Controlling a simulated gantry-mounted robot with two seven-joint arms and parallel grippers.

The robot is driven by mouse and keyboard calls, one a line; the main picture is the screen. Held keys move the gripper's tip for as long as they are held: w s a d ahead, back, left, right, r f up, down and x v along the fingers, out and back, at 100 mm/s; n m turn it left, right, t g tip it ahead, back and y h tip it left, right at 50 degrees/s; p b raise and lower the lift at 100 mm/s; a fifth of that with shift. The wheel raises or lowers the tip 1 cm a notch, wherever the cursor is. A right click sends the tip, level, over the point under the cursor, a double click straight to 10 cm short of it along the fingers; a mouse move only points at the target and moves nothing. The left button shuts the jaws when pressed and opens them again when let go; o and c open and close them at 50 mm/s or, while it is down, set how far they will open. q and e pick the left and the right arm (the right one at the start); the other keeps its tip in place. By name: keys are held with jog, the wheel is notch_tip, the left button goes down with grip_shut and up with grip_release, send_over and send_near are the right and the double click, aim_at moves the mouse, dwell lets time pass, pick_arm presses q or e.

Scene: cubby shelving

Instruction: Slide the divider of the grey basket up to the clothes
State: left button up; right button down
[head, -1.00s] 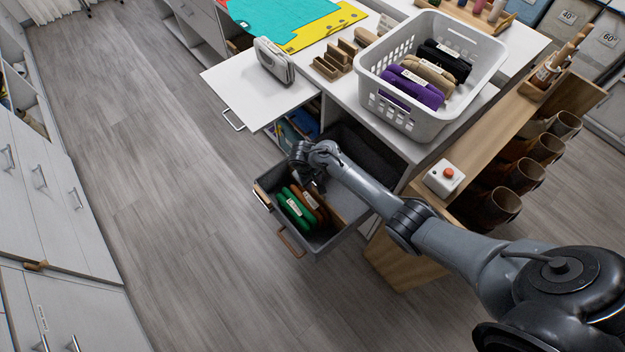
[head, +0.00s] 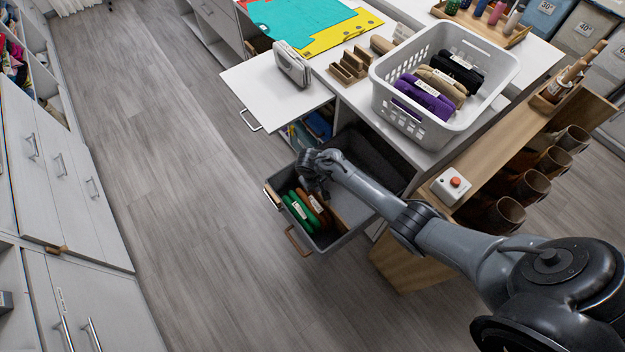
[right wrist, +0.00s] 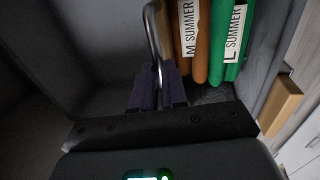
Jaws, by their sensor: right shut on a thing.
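The grey basket (head: 352,236) is pulled out of the cabinet, with green clothes (head: 299,212) and brown clothes (head: 318,205) standing side by side at its left end. In the right wrist view the brown bundle (right wrist: 198,40) is labelled M SUMMER and the green bundle (right wrist: 238,45) L SUMMER. My right gripper (head: 316,188) reaches down into the basket beside the brown clothes. My left gripper is not in view.
A white laundry basket (head: 405,125) with purple, beige and black bundles stands on the counter above. A pulled-out white board (head: 262,92) carries a grey device (head: 292,64). A red-button box (head: 451,186) sits right of my arm. The floor at left is clear.

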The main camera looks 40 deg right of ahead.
jog(key=c, duration=1.2)
grip_release()
jog(key=shift+d, duration=0.1)
jog(key=shift+o, duration=0.2)
jog(key=shift+r, duration=0.15)
notch_tip(320, 180, up, 10)
jog(key=a+p, duration=0.2)
jog(key=p, duration=0.2)
jog(key=shift+r, duration=0.15)
